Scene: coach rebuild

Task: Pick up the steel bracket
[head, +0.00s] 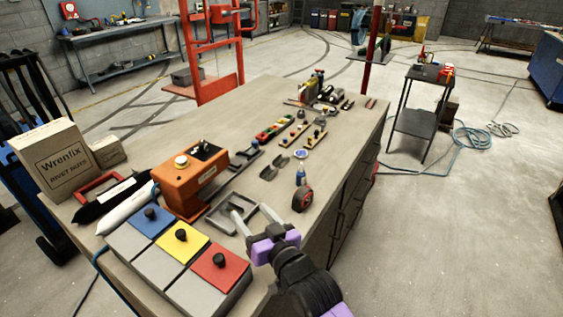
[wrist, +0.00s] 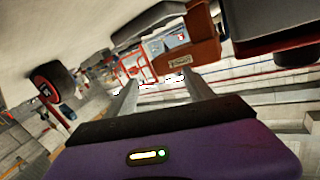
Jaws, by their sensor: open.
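My gripper (head: 249,209) is open and low over the near edge of the workbench, its two grey fingers apart. In the wrist view the fingers (wrist: 160,86) stand apart with nothing seen between them. I cannot clearly tell which piece is the steel bracket. A small grey angled metal piece (head: 281,162) lies on the bench beyond the gripper, beside another grey piece (head: 267,173). A shallow grey tray (head: 217,220) lies just left of the fingers, partly hidden by them.
An orange box (head: 187,188) stands left of the gripper. Blue, yellow and red lidded bins (head: 221,267) are near left. A red-black tape measure (head: 303,199) and a small blue bottle (head: 300,174) stand to the right. Bare bench top (head: 232,122) shows farther back.

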